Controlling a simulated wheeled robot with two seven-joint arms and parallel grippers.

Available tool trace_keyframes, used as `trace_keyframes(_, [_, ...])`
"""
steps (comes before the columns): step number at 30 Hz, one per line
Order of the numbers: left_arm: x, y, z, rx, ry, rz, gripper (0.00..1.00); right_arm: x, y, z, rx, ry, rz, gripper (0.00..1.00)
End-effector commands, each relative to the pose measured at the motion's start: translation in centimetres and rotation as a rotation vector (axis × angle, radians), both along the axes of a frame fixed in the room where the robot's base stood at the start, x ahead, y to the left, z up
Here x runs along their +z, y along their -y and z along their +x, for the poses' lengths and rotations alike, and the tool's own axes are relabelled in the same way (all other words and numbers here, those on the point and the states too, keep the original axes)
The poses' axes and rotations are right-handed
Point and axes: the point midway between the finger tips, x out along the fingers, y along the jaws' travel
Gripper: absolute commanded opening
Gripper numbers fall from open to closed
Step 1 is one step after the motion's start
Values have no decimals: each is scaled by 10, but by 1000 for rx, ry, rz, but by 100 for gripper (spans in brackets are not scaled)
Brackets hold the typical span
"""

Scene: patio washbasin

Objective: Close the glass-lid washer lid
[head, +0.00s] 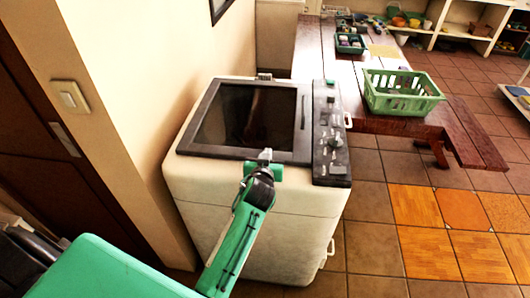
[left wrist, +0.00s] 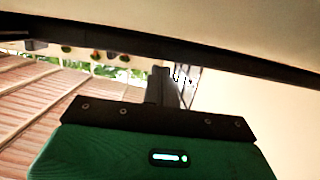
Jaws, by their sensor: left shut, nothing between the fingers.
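The white glass-lid washer (head: 255,215) stands against the wall in the middle of the head view. Its dark-framed glass lid (head: 240,115) lies flat or nearly flat over the top; I cannot tell whether a small gap remains. My left gripper (head: 265,155) is shut and empty at the lid's near edge, close to the control panel (head: 330,140). Whether it touches the lid is unclear. In the left wrist view, the shut fingers (left wrist: 161,85) point toward a dark edge band beside a pale surface. My right gripper is not in view.
A brown wooden table (head: 385,122) with a green basket (head: 400,92) stands to the right of the washer. A wall with a light switch (head: 70,96) is on the left. Tiled floor (head: 375,245) is open at the lower right.

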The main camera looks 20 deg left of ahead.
Motion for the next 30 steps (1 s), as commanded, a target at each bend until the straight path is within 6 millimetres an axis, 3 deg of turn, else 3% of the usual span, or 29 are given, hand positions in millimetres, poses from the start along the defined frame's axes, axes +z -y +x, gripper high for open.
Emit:
trace_keyframes(4, [-10,0,1,-1,-7,26,0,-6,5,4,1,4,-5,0])
trace_keyframes(21, [-18,0,-1,1,-22,35,0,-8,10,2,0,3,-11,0])
trace_keyframes(30, [-12,11,-33,1,-20,32,0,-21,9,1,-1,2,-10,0])
